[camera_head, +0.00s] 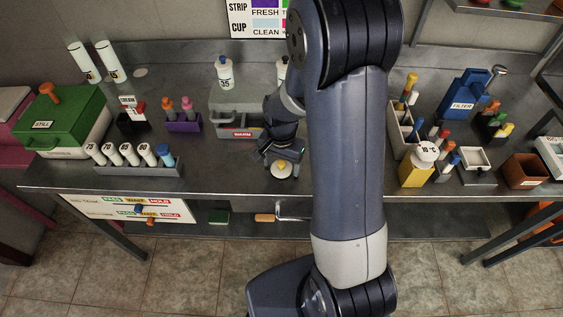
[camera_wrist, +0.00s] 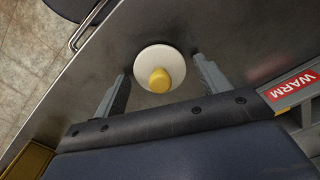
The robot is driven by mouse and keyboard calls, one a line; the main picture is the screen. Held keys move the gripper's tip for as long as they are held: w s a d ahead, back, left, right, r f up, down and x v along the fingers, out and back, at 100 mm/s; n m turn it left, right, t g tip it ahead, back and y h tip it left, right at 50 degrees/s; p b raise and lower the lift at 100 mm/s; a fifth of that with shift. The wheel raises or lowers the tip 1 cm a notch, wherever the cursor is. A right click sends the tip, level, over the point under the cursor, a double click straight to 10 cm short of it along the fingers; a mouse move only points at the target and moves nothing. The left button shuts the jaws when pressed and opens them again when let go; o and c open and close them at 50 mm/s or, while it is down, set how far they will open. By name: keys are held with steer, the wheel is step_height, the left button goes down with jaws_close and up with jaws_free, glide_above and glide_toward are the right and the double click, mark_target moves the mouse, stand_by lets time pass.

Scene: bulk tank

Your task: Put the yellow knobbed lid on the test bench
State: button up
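The lid (camera_head: 281,171) is a pale round disc with a yellow knob, and it appears to lie on the metal test bench (camera_head: 215,177) near its front edge. In the wrist view the lid (camera_wrist: 143,62) shows between my two fingertips, knob facing the camera. My gripper (camera_wrist: 160,69) is open, with a visible gap between each finger and the disc. In the head view my gripper (camera_head: 282,152) is just behind and above the lid, and my arm hides part of the bench to the right.
A grey box marked WARM (camera_head: 243,133) stands close behind my gripper; its label (camera_wrist: 292,87) shows in the wrist view. A rack of white bottles (camera_head: 138,167) is to the left. A yellow container with a white top (camera_head: 415,175) is right of my arm. Bare bench lies left of the lid.

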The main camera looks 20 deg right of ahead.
mark_target(282, 163)
steer(key=shift+o, duration=0.5)
steer(key=shift+r, duration=0.1)
steer(key=shift+r, duration=0.25)
step_height(282, 163, up, 12)
steer(key=shift+f, duration=0.2)
stand_by(1.2)
